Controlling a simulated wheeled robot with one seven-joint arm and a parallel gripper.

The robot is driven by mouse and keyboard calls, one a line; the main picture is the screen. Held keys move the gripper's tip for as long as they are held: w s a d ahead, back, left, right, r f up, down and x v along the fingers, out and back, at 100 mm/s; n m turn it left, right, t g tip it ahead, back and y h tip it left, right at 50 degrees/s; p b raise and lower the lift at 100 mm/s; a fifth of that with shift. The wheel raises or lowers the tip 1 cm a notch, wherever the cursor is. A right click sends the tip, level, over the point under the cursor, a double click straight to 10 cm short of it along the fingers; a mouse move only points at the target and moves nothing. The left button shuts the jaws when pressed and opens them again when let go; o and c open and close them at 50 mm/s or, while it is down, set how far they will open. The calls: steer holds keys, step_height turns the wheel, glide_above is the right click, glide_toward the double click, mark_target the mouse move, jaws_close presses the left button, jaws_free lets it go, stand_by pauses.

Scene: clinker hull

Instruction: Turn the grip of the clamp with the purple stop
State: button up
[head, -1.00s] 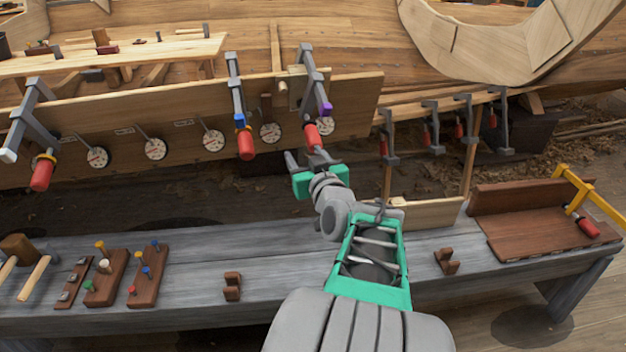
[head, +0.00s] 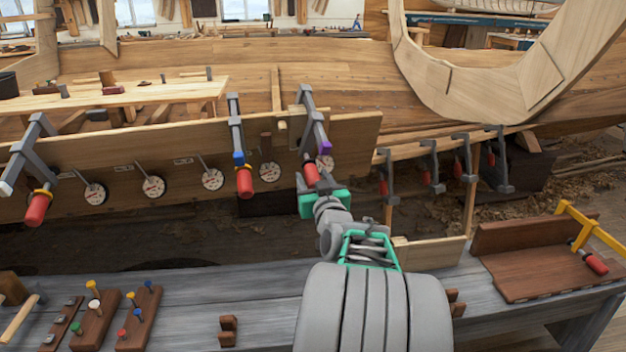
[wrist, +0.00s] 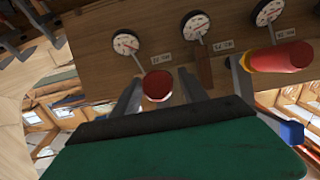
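The clamp with the purple stop (head: 327,146) is grey and hangs on the upper plank edge near its right end in the head view. Its red grip (head: 310,174) points down and toward me. My gripper (head: 314,187), with green parts, is at the lower end of this grip. In the wrist view the round red grip end (wrist: 157,86) lies between my two grey fingers (wrist: 158,78). They stand apart, with a narrow gap seeming to show on each side. The purple stop is not visible in the wrist view.
A clamp with a blue stop (head: 239,157) and red grip stands just to the left. A clamp with a pale stop (head: 6,188) is farther left. Round dials (head: 213,180) line the plank. Several smaller clamps (head: 427,163) hang to the right. A grey bench (head: 190,300) is below.

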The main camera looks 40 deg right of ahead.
jaws_close()
stand_by(0.3)
steer(key=shift+f+b, duration=0.15)
steer(key=shift+b, duration=0.4)
steer(key=shift+d+f+m+t+y+b, duration=0.1)
steer(key=shift+m+t+y+b, duration=0.45)
steer(key=shift+m+b, duration=0.35)
steer(key=m+t+y+b, duration=0.1)
steer(key=m+y+b, duration=0.1)
steer(key=shift+m+b, duration=0.3)
steer(key=shift+b, duration=0.05)
steer(key=m+t+y, duration=0.1)
steer(key=m+y, duration=0.1)
steer(key=shift+m+t+b, duration=0.25)
steer(key=shift+m+b, duration=0.15)
steer(key=m+t+y, duration=0.1)
steer(key=m, duration=0.2)
steer(key=shift+m+t, duration=0.3)
